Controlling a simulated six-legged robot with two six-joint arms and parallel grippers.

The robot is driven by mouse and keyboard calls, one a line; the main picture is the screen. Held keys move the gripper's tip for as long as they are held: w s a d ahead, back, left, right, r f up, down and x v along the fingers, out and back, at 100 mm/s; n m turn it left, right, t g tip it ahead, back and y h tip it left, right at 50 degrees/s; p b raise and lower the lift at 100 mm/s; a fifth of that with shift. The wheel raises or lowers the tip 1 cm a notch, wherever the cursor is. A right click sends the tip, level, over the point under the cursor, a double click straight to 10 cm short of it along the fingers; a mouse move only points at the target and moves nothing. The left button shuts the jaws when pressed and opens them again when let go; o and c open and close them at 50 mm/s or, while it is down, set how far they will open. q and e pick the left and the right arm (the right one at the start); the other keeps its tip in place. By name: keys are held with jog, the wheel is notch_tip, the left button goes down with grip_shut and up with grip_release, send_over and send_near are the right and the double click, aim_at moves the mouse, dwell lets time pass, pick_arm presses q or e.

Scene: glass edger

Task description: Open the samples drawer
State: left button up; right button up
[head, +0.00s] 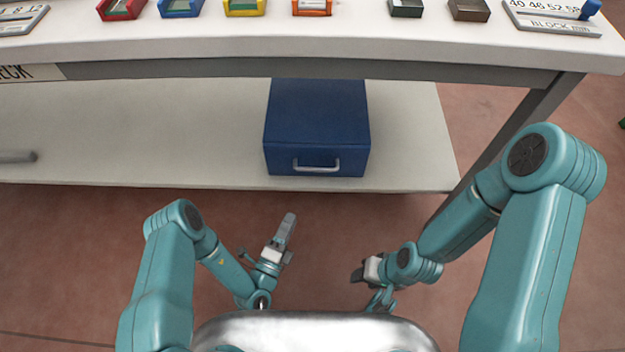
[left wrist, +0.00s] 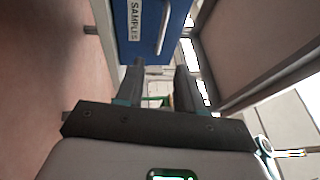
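The samples drawer is a dark blue box (head: 318,115) on the lower shelf of the bench. Its front has a silver bar handle (head: 316,165) and looks flush, with no gap showing. In the left wrist view the blue front (left wrist: 150,42) with a white "SAMPLES" label (left wrist: 134,20) lies ahead of the fingers. My left gripper (head: 289,222) is below and in front of the handle, apart from it. In the left wrist view its two fingers (left wrist: 158,75) stand apart with nothing between them. My right gripper (head: 358,274) is lower right, away from the box; its finger opening cannot be made out.
The white bench top (head: 330,38) overhangs the lower shelf (head: 150,140). Several coloured trays, such as a yellow one (head: 245,7), line the top. A slanted bench leg (head: 520,125) stands right of the box. The reddish floor (head: 80,240) before the shelf is clear.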

pick_arm(q)
jog(key=b+x, duration=0.4)
jog(key=x, duration=1.1)
jog(key=shift+w+d+r, duration=0.15)
jog(key=shift+w+r, duration=0.05)
jog(key=shift+w, duration=0.1)
grip_shut()
